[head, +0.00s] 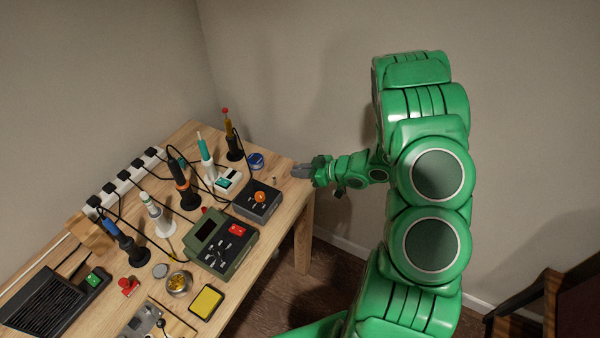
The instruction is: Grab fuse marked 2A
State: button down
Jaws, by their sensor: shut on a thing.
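My gripper (299,171) is at the right back corner of the wooden workbench, at the end of my green arm. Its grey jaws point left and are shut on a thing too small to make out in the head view. I cannot read a 2A mark anywhere. A tiny upright item (274,181) stands on the bench just left of the jaws; I cannot tell what it is.
The workbench (262,287) is crowded. A grey box with an orange knob (259,197), a green meter (213,252), a blue round tin (256,160) and several soldering irons in stands, including a teal one (205,147), lie left of my gripper. A power strip (127,178) runs along the wall.

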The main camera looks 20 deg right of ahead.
jog(key=shift+r, duration=4.6)
